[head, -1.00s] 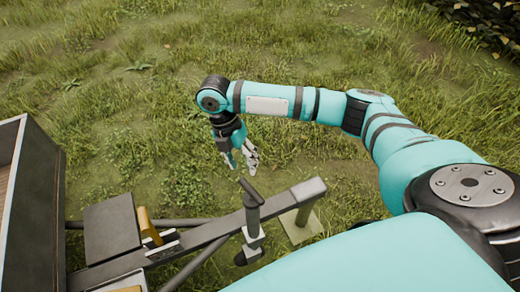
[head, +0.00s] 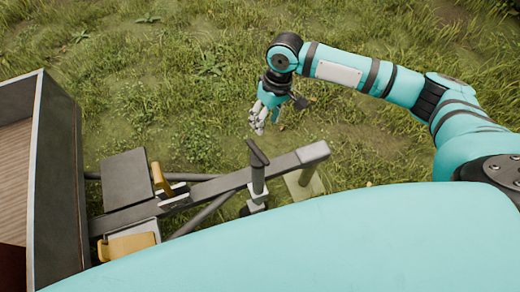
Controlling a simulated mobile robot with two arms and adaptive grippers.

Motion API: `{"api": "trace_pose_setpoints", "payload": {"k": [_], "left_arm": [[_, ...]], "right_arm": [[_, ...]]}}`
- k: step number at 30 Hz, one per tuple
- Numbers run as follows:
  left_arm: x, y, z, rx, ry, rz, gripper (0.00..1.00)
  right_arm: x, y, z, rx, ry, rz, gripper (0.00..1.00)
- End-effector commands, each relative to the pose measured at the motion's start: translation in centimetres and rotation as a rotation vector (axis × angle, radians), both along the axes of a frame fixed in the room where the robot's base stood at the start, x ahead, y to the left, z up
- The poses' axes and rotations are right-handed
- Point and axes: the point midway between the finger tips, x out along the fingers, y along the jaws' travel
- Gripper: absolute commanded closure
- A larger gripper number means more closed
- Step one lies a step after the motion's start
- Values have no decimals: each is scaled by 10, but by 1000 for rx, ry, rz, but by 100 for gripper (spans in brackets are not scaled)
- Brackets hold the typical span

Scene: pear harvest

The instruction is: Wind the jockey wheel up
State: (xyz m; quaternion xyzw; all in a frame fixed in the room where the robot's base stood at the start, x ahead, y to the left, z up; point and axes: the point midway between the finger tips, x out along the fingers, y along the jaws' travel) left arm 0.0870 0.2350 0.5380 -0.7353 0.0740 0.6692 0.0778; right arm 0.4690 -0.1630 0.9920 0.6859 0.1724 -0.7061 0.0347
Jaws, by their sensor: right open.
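The jockey wheel (head: 258,182) is an upright post clamped beside the trailer drawbar (head: 222,184). A dark crank handle (head: 257,152) is on its top, and its dark lower end (head: 250,208) shows partly below the bar. My right gripper (head: 265,128) points down just beyond the handle in the picture, with its pale fingers apart and empty. It appears not to touch the handle, though the height between them is hard to judge. My left gripper is not in view.
The trailer body (head: 57,190) with its wooden floor stands at left. A grey box (head: 128,178) and yellow pieces (head: 127,246) sit by the drawbar. The bar's end is over a pale block (head: 304,188). Grass beyond is clear.

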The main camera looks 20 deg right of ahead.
Motion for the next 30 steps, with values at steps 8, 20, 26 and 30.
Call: {"api": "trace_pose_setpoints", "payload": {"k": [8, 20, 26, 30], "left_arm": [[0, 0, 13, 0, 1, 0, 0], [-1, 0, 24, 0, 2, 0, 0], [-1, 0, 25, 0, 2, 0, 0], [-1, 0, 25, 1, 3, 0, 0]], "right_arm": [[-5, 11, -55, -1, 6, 2, 53], [-9, 25, -135, -3, 3, 3, 53], [-10, 29, -154, -1, 1, 3, 53], [-10, 30, -157, -1, 1, 4, 53]]}}
